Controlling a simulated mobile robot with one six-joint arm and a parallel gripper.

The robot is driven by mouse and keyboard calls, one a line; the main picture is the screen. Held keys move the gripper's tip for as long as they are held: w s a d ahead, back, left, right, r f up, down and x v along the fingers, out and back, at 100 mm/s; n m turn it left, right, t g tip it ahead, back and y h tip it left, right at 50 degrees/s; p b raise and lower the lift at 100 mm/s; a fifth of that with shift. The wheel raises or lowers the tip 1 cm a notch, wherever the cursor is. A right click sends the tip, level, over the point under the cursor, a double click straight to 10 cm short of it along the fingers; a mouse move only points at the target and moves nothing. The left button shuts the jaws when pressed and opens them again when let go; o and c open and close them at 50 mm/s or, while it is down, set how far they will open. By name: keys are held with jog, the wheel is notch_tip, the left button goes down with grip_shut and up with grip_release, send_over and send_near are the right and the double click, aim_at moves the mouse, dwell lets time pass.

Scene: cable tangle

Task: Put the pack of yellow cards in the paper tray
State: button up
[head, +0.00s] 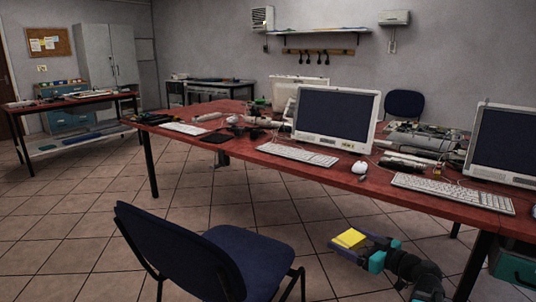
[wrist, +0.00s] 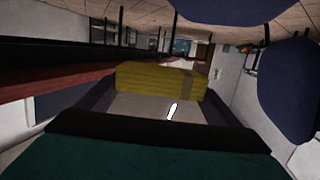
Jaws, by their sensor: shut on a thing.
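The pack of yellow cards (head: 349,237) is held in my gripper (head: 352,243), low at the lower right of the head view, in front of the red desk. In the wrist view the yellow pack (wrist: 155,80) spans the gap between the two dark fingers of my gripper (wrist: 162,92). The jaws are shut on it and it is clear of any surface. I cannot pick out the paper tray for certain in either view.
The long red desk (head: 325,177) carries monitors, keyboards (head: 298,154), a mouse (head: 360,168) and cables. A blue chair (head: 230,262) stands in front, left of my gripper. Another red table (head: 65,101) is at the far left. The tiled floor (head: 75,235) at left is clear.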

jog(key=s+a+n+g+y, duration=0.4)
jog(key=a, duration=0.5)
notch_tip(320, 180, up, 17)
jog(key=p, duration=2.4)
jog(key=shift+d+p, duration=0.3)
jog(key=shift+p, duration=0.05)
jog(key=shift+s, duration=0.1)
jog(key=shift+a+f, duration=0.1)
jog(key=shift+a, duration=0.05)
jog(key=shift+s+f+b, duration=0.1)
jog(key=shift+f+b, duration=0.05)
jog(key=shift+b, duration=0.15)
jog(key=s+f+n+g+y+b, duration=0.1)
jog(key=s+f+n+g+b, duration=0.2)
jog(key=b, duration=1.8)
jog(key=s+f+g, duration=0.1)
jog(key=s+f, duration=0.2)
jog(key=f, duration=0.4)
jog(key=shift+s+f+y, duration=0.15)
jog(key=shift+y, duration=0.25)
